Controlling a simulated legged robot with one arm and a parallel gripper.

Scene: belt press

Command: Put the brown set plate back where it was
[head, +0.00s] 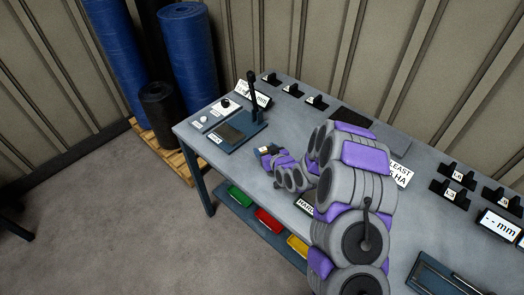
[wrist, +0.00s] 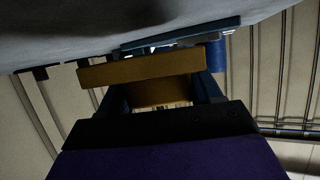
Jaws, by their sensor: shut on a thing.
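My gripper (head: 267,156) reaches left over the grey workbench, low above its top. It is shut on the brown set plate, of which only a small part shows at the fingertips in the head view. In the wrist view the brown set plate (wrist: 140,68) is a flat brown bar across the fingertips of my gripper (wrist: 163,88), wider than the gap between the fingers. The grey bench surface fills the top of that view. I cannot tell whether the plate touches the bench. My arm hides much of the bench's middle.
A blue press with a black lever (head: 240,128) stands left of my gripper. Small black stands (head: 292,90) line the back edge. A "mm" display (head: 498,226) and more stands (head: 449,194) are at right. Coloured bins (head: 268,219) sit below. Blue rolls (head: 188,55) stand beyond the bench.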

